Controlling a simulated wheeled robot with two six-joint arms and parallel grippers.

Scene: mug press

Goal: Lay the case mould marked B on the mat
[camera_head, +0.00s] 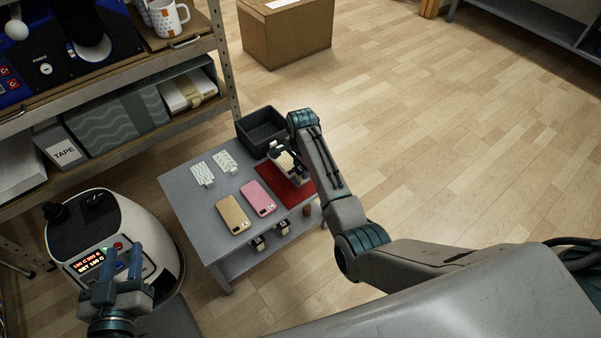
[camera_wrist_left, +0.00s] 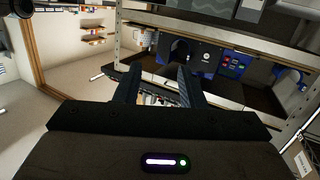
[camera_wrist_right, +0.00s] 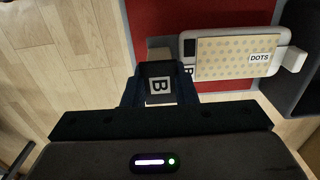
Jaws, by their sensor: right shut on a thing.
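My right gripper (camera_wrist_right: 160,88) is shut on the dark handle block, marked B, of the case mould (camera_wrist_right: 159,84). A pale phone case (camera_wrist_right: 188,48), also marked B, and a dotted sheet labelled DOTS (camera_wrist_right: 230,58) lie flat at the mould, hiding most of it. In the head view the right gripper (camera_head: 289,164) is over the red mat (camera_head: 297,193), which also shows behind the load in the right wrist view (camera_wrist_right: 200,16). I cannot tell whether the mould touches the mat. My left gripper (camera_head: 121,270) is open and empty near the white machine; its fingers show apart in the left wrist view (camera_wrist_left: 158,88).
The grey table (camera_head: 185,195) bears a tan case (camera_head: 232,214), a pink case (camera_head: 258,198) and two patterned sheets (camera_head: 202,173). A dark bin (camera_head: 256,132) adjoins the mat. Small labelled blocks (camera_head: 258,243) sit below. The white machine (camera_head: 150,235) and shelving (camera_head: 180,112) stand left.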

